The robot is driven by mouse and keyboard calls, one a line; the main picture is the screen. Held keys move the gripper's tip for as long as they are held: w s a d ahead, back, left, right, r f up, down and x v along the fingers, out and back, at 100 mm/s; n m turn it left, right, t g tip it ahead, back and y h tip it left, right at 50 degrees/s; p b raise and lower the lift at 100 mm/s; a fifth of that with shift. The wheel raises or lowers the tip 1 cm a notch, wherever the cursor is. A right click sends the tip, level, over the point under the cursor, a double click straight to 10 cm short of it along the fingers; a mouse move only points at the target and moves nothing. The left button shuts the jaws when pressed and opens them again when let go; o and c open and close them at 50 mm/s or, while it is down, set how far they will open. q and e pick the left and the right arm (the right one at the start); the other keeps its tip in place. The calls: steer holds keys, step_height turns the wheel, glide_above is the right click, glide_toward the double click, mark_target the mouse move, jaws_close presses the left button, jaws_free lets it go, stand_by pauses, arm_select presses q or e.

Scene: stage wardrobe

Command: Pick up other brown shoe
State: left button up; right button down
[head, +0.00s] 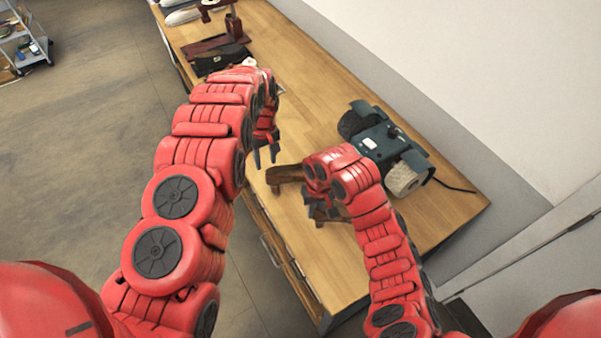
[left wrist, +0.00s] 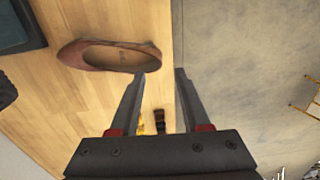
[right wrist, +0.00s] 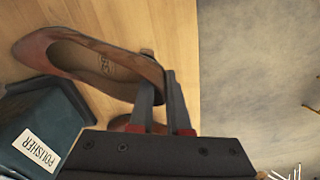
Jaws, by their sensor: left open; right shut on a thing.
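A brown slip-on shoe (head: 287,174) lies on the wooden table close to its left edge. In the left wrist view the brown shoe (left wrist: 110,57) shows its open top, with its heel end beside the jaw tips. My left gripper (head: 266,156) is open and empty just beyond that shoe. My right gripper (head: 318,212) is shut on another brown shoe, mostly hidden in the head view. In the right wrist view this held shoe (right wrist: 95,65) fills the upper left, its end at the fingertips. Part of the first shoe (right wrist: 121,123) shows below it.
A dark teal machine labelled POLISHER (head: 377,143) stands right of the shoes, and its side shows in the right wrist view (right wrist: 45,125). A dark bag (head: 222,58) and pale shoes (head: 183,15) are at the far end.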

mark_target(267, 176)
arm_select(q)
step_height(267, 176, down, 4)
steer(key=shift+a+f, duration=0.1)
steer(key=shift+f, duration=0.15)
arm_select(e)
steer(key=shift+r, duration=0.1)
arm_select(q)
step_height(267, 176, down, 5)
steer(key=shift+w+r+b, duration=0.1)
steer(key=shift+b, duration=0.95)
arm_select(e)
step_height(267, 176, down, 2)
steer(key=shift+f, duration=0.15)
steer(key=shift+w, duration=0.1)
arm_select(q)
steer(key=shift+r, duration=0.1)
steer(key=shift+c, duration=0.2)
jaws_close()
